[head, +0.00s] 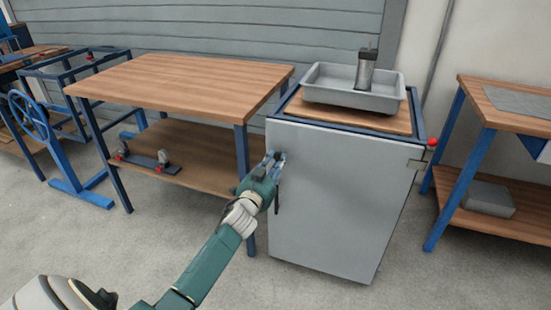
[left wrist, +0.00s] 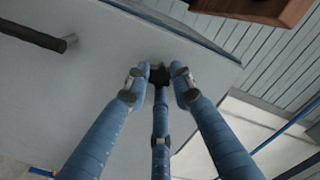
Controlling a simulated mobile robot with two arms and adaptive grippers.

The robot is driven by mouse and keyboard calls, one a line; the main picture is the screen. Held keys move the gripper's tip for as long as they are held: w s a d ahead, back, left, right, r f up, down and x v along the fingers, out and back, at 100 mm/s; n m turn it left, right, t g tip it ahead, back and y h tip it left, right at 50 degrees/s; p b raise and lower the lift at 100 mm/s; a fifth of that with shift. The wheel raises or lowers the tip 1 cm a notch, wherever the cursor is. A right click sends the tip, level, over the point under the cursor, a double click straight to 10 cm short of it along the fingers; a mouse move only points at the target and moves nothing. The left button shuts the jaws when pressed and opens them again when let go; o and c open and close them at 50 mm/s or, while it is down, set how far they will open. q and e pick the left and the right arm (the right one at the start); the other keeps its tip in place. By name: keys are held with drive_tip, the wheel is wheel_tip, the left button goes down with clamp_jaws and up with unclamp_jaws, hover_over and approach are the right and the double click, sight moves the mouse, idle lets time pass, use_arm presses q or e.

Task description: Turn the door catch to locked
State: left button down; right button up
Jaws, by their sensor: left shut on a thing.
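A grey cabinet door (head: 335,205) fills the front of a cabinet and looks closed. My left gripper (head: 275,158) is at the door's upper left area. In the left wrist view, its blue fingers close around a small black door catch (left wrist: 159,74) on the grey door face, which also shows in that view (left wrist: 90,90). The fingers hide most of the catch, so its turn angle is hard to tell. A dark bar handle (left wrist: 45,38) stands on the door apart from the fingers; in the head view it is below the gripper (head: 277,197). My right gripper is out of view.
A grey tray (head: 325,95) with a metal cylinder (head: 365,72) sits on the cabinet. A red knob (head: 432,142) is at its right. A wooden workbench (head: 180,78) stands left, another (head: 510,110) right. The floor in front is clear.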

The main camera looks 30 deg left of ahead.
use_arm(q)
drive_tip(key=m, duration=0.3)
drive_tip(key=shift+m+p, duration=0.3)
drive_tip(key=shift+m, duration=2.1)
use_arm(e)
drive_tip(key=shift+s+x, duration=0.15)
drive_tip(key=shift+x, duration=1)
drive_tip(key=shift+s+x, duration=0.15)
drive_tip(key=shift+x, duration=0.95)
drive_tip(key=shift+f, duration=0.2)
use_arm(q)
drive_tip(key=c, duration=1.5)
unclamp_jaws()
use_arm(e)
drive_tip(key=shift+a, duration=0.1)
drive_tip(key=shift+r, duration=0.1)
use_arm(q)
drive_tip(key=v, duration=1.2)
